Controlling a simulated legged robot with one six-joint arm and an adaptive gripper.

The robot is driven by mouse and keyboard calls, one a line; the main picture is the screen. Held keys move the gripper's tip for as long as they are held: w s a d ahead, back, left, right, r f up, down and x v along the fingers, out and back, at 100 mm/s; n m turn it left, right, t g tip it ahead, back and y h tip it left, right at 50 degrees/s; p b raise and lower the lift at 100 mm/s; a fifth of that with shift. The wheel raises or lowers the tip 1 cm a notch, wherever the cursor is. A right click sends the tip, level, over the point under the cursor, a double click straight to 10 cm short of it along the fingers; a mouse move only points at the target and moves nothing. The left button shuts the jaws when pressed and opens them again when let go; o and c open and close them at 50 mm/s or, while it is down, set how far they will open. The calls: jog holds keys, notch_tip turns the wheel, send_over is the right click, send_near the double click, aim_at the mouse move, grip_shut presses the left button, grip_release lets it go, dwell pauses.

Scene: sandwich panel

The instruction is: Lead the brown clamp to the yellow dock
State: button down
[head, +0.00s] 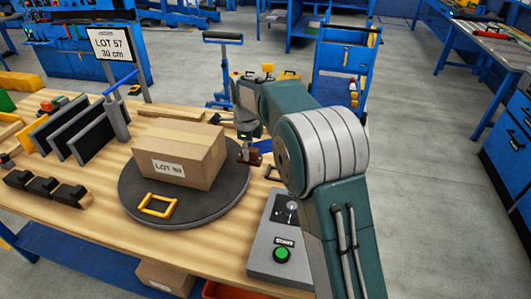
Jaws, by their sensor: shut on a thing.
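The brown clamp (250,157) is a small reddish-brown piece just beyond the right edge of the round dark turntable. My gripper (247,145) points down and is shut on it; the fingertips are small and partly hidden. I cannot tell whether the clamp touches the bench. A cardboard box labelled LOT (185,157) stands on the turntable, between the dock and the clamp's side.
A dark square outline (274,173) lies on the bench right of the turntable. A grey control box with a green button (281,254) stands at the front right. Upright dark panels (85,135) and black blocks (30,184) occupy the left. Bench wood at the front left is clear.

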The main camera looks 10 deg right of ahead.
aim_at(242, 159)
jog(key=shift+s+a+r, duration=0.2)
jog(key=shift+a, duration=0.25)
jog(key=shift+s+a+r, duration=0.15)
jog(key=shift+a+r, duration=0.05)
jog(key=shift+a, duration=0.2)
jog(key=shift+a+r, duration=0.15)
jog(key=shift+r, duration=2.45)
jog(key=shift+s, duration=0.1)
